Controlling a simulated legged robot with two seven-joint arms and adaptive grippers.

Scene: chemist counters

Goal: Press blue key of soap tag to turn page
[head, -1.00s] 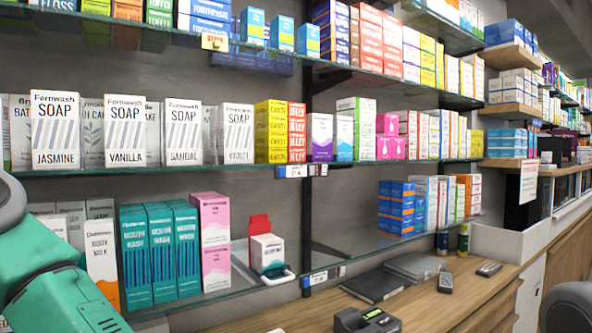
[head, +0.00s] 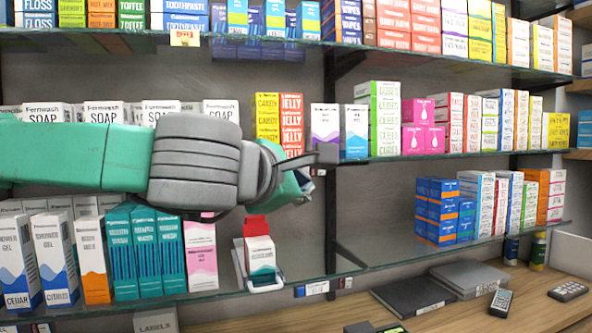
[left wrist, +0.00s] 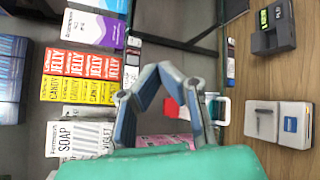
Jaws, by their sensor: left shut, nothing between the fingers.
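My left arm comes in from the left across the soap boxes (head: 102,113), hiding their lower parts and much of the shelf edge. My left gripper (head: 320,155) is shut and empty, in front of that shelf edge right of the red jelly boxes. A small shelf tag (head: 318,172) shows only partly just below the fingertips; I cannot make out its blue key or whether the gripper touches it. In the left wrist view, the shut fingertips (left wrist: 162,72) are beside the tag (left wrist: 132,62), which appears sideways on the shelf edge. My right gripper is not in view.
Glass shelves (head: 400,158) hold rows of boxes close to my arm. A red-topped white carton (head: 260,255) stands in a holder below the gripper. Another tag (head: 312,289) sits on the lower shelf edge. A wooden counter (head: 450,312) holds folders and handheld devices.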

